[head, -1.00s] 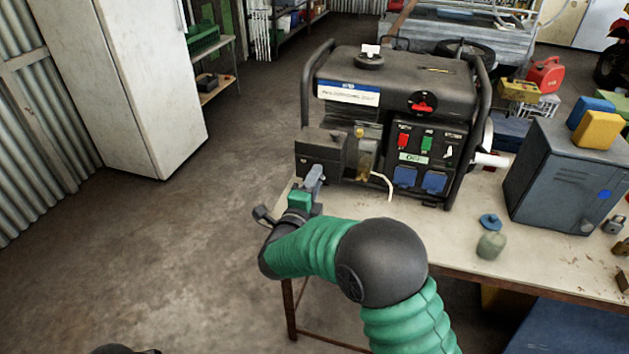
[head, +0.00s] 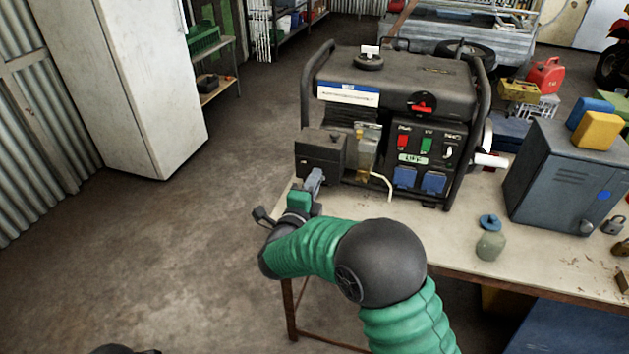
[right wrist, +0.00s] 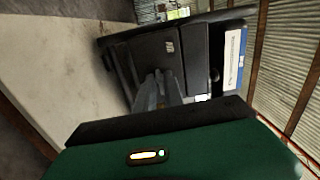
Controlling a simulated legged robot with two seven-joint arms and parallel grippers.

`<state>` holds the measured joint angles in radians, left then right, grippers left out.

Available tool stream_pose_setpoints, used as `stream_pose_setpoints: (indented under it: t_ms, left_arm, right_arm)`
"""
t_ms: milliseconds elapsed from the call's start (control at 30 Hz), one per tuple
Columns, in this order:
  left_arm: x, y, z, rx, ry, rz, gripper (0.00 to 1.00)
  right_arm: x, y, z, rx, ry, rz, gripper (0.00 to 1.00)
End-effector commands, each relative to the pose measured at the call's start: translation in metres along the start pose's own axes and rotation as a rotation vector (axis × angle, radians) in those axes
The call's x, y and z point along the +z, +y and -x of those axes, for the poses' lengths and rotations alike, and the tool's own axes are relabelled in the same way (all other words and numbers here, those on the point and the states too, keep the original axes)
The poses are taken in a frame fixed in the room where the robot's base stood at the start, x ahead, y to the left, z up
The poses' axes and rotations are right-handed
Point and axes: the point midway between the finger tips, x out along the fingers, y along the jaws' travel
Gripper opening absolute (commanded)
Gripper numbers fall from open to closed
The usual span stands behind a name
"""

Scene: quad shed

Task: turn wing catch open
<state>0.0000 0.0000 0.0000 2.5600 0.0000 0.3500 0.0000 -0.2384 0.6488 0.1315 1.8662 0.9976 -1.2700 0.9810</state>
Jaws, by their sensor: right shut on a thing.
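The generator (head: 395,95) stands on the bench, with a dark box (head: 320,150) on its left front side. In the right wrist view that box (right wrist: 172,50) fills the middle, just beyond my fingers. My right gripper (head: 314,176) reaches the lower front of the box from the front left. In the right wrist view my right gripper (right wrist: 158,88) has its grey fingers close together against the box's edge, shut on a small part there. The wing catch itself is hidden by the fingers, so its angle cannot be told. My left gripper is not in view.
The bench (head: 455,225) is clear just right of the generator's front. A small jar (head: 490,245), a blue knob-like piece (head: 490,222) and a grey metal cabinet (head: 565,180) stand further right. A pale hose (head: 382,184) hangs beside the box. Open floor lies left.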

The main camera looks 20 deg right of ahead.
Motion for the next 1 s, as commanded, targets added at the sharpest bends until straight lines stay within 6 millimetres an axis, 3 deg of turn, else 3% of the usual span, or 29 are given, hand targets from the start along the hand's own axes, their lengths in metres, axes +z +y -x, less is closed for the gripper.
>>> stream_pose_setpoints:
  t_ms: [367,1000]
  left_arm:
    - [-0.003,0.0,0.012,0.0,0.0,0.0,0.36]
    - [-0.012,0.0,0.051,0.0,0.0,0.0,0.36]
  right_arm:
    - [-0.001,0.001,0.0,0.007,0.002,0.221,0.0]
    - [-0.001,0.0,0.001,0.008,-0.001,0.827,0.0]
